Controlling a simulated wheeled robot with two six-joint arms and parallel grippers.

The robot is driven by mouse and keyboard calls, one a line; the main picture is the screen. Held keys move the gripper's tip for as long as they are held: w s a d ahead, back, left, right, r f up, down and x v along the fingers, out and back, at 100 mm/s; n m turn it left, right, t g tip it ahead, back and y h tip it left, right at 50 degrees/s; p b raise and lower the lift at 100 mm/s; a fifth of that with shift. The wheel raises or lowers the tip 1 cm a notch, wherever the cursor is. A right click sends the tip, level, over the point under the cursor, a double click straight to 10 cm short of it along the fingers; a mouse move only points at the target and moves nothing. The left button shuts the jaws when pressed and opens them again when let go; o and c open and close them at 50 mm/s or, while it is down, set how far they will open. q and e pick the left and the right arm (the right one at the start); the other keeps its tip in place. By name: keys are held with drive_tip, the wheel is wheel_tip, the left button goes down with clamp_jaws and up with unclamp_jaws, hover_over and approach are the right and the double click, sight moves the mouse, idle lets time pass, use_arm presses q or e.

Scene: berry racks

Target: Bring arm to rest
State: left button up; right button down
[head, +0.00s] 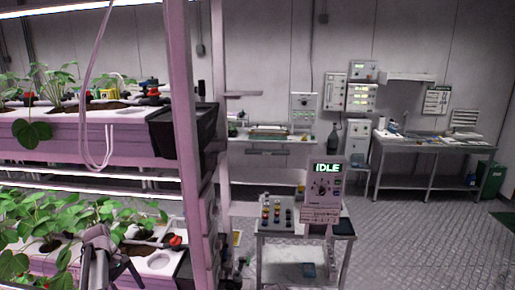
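One grey gripper (103,262) shows at the bottom left, in front of the lower plant rack. I take it to be my left one, from its place at the left. It is small and dark, and whether its fingers are apart or closed does not show clearly. I see nothing plainly held in it. Leaves and a white planter with a round hole (160,261) are close around it; whether it touches them I cannot tell. My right gripper is not in view.
A two-level berry rack (60,140) with a pink post (183,120) fills the left. A small cart (290,252) bearing bottles and an "IDLE" panel (324,185) stands at centre. A steel workbench (430,146) stands at the back right. The floor at right is clear.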

use_arm(q)
drive_tip(key=s+d+f+m+y+b, duration=0.1)
drive_tip(key=s+d+m, duration=0.5)
drive_tip(key=d, duration=0.6)
drive_tip(key=s+d+f+m+y+b, duration=0.2)
drive_tip(key=s+d+f+m+b, duration=0.1)
drive_tip(key=d, duration=0.8)
drive_tip(key=s+d+f+m+y+b, duration=0.1)
drive_tip(key=s+d+f+m, duration=0.3)
drive_tip(key=s+d+m, duration=0.4)
drive_tip(key=d+m+b, duration=0.1)
drive_tip(key=d, duration=0.3)
drive_tip(key=shift+s+d+t+y+b, duration=0.3)
drive_tip(key=shift+s+d+t+y, duration=0.05)
drive_tip(key=shift+t+y, duration=0.05)
